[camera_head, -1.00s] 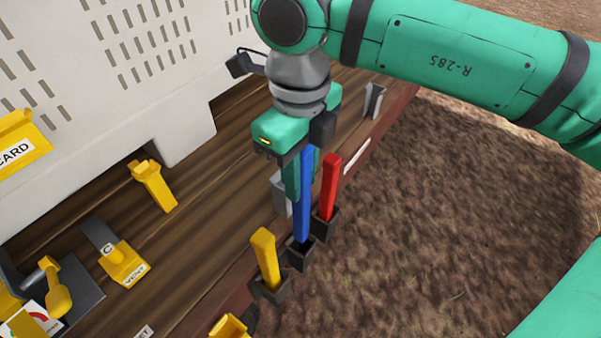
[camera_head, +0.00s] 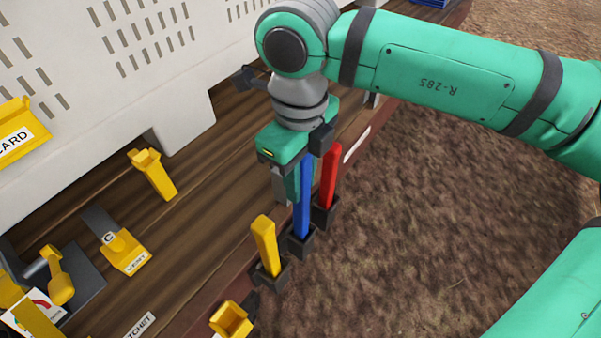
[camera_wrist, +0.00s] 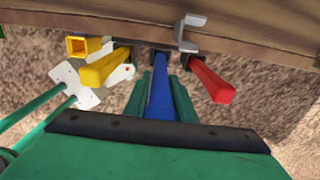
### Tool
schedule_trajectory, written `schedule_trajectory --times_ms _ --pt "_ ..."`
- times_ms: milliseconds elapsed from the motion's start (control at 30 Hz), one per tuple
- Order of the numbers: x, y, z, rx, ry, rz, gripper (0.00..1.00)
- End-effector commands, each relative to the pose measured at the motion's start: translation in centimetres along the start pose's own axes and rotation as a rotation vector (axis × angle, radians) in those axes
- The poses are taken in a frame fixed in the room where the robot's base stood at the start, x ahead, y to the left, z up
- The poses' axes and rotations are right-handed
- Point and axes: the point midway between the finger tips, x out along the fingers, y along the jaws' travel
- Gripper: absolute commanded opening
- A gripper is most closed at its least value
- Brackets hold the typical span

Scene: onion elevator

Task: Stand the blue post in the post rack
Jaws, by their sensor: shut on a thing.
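The blue post (camera_head: 303,205) stands about upright, its lower end in the middle black socket of the post rack (camera_head: 300,243) at the deck's edge. My gripper (camera_head: 296,190) is shut on the blue post's upper part from above. In the wrist view the blue post (camera_wrist: 161,101) runs between my gripper's green fingers (camera_wrist: 161,104) toward the rack's middle socket (camera_wrist: 161,52). How deep the post sits in the socket is hard to tell.
A yellow post (camera_head: 265,245) and a red post (camera_head: 329,178) stand in the sockets on either side, close to my gripper. A grey bracket (camera_head: 281,184) is behind the fingers. Bare ground (camera_head: 430,220) lies to the right, beyond the deck's edge.

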Motion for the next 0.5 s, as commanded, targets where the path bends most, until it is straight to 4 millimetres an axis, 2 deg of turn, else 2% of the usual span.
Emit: schedule_trajectory --times_ms 500 --pt "2.2 0.0 0.0 0.0 0.001 0.0 0.0"
